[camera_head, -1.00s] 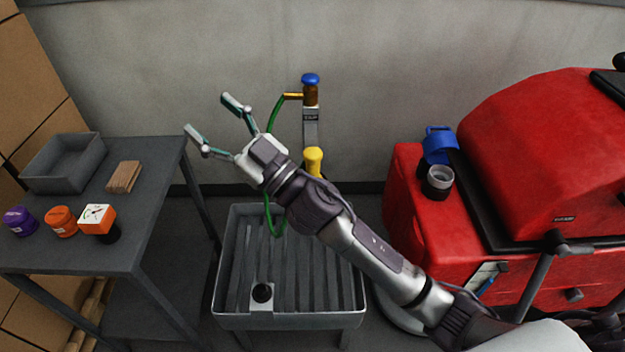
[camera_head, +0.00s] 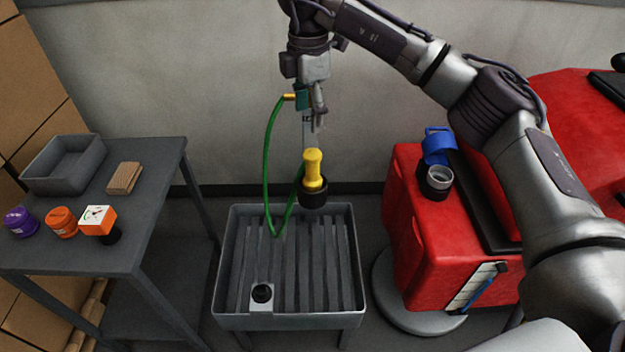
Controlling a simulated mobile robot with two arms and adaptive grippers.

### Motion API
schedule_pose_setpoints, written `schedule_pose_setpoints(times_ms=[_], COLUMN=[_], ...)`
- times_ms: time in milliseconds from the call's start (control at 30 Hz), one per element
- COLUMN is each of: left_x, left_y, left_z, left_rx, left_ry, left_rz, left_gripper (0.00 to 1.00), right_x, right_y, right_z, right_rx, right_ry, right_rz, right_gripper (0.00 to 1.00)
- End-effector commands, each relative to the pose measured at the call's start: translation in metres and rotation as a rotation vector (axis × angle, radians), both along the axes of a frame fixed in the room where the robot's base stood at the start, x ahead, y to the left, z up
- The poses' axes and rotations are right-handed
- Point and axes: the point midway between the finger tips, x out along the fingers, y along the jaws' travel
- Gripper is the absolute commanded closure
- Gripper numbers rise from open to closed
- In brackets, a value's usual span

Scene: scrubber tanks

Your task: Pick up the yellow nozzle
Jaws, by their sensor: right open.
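The yellow nozzle (camera_head: 313,168) stands upright in a dark round holder (camera_head: 313,196) above the back of the grey sink (camera_head: 355,255). My right gripper (camera_head: 311,122) points down from above, its fingertips a little above the nozzle and apart from it in the picture. It is open and empty. The gripper and arm hide the blue tap top and part of the post behind. My left gripper is not in view.
A dark table (camera_head: 150,215) at left holds a grey bin (camera_head: 65,165), sponges (camera_head: 124,177), a purple cap (camera_head: 20,221), an orange cap (camera_head: 62,222) and an orange-white gauge (camera_head: 98,219). The red scrubber (camera_head: 410,240) with an open blue cap (camera_head: 439,145) stands at right, beneath my arm.

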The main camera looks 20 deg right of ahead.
Motion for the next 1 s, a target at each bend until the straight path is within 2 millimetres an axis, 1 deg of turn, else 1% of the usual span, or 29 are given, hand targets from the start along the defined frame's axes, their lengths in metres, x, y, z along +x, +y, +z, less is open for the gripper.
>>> schedule_pose_setpoints(times_ms=[33,100,200,300,467,567,700,833,900,1000], left_x=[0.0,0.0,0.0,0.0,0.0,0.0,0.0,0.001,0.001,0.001], left_y=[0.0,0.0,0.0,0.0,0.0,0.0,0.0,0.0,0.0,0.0], left_z=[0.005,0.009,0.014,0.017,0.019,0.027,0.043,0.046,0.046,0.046], left_rx=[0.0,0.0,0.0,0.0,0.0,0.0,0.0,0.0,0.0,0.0], left_ry=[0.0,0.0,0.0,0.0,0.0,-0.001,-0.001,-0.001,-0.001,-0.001], left_rz=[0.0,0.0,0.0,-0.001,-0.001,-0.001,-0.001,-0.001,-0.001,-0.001], left_gripper=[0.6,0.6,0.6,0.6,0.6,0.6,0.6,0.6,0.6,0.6], right_x=[-0.001,-0.001,-0.001,-0.001,-0.001,-0.002,-0.004,-0.003,-0.003,-0.003], right_y=[0.0,0.0,0.0,0.001,0.001,-0.002,-0.007,-0.005,-0.006,-0.005], right_z=[-0.01,-0.025,-0.043,-0.058,-0.069,-0.077,-0.097,-0.115,-0.12,-0.122], right_rx=[0.0,0.002,0.003,0.005,0.006,0.006,0.006,0.006,0.006,0.006], right_ry=[0.005,0.005,0.004,0.004,0.001,0.004,0.005,0.002,0.002,0.0], right_rz=[0.001,0.002,0.005,0.005,0.006,0.006,0.007,0.007,0.008,0.008], right_gripper=[0.3,0.3,0.3,0.3,0.3,0.3,0.3,0.3,0.3,0.3])
